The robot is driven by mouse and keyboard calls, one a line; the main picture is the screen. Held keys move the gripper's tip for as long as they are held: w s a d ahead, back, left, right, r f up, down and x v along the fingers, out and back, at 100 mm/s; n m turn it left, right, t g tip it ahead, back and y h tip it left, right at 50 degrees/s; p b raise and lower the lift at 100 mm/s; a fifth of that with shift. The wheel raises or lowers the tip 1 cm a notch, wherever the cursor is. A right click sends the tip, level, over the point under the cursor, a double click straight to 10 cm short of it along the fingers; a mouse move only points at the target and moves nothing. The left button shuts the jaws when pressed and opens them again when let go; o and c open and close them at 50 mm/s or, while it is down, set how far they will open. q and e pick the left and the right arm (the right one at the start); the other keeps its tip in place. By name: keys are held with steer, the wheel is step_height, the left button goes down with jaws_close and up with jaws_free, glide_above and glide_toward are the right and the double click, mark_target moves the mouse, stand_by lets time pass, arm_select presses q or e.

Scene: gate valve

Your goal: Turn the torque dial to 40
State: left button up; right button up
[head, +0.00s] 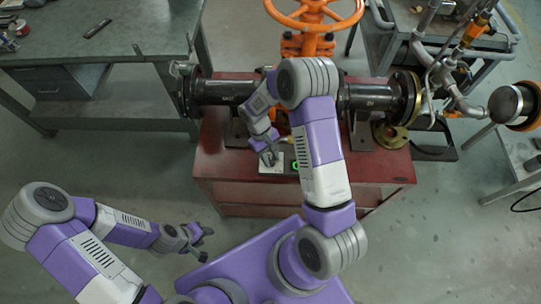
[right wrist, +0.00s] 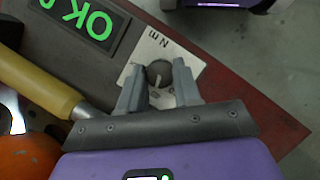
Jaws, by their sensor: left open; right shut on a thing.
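The torque dial (right wrist: 159,72) is a small dark round knob with a pale pointer line, set on a light plate marked "N m" (right wrist: 150,48). In the right wrist view my right gripper (right wrist: 158,80) has a finger on each side of the knob and is shut on it. The pointer points roughly down in that view; the scale numbers are mostly hidden or too small to read. In the head view my right gripper (head: 268,157) is over the light plate (head: 271,166) and hides the dial. My left gripper (head: 205,244) is open and empty, away from the bench.
A dark display with green "OK" (right wrist: 97,25) lies beside the plate. A yellow-handled tool (right wrist: 40,85) lies close to my right gripper. The red bench (head: 390,170) carries a dark pipe (head: 228,92) and an orange handwheel (head: 315,12). A grey table (head: 60,35) stands at left.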

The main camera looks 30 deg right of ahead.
steer(key=shift+n, duration=0.4)
steer(key=o, duration=0.7)
steer(key=shift+o, duration=0.2)
steer(key=p+v, duration=0.2)
steer(key=v, duration=0.5)
steer(key=shift+r, duration=0.35)
steer(key=shift+a+f, duration=0.1)
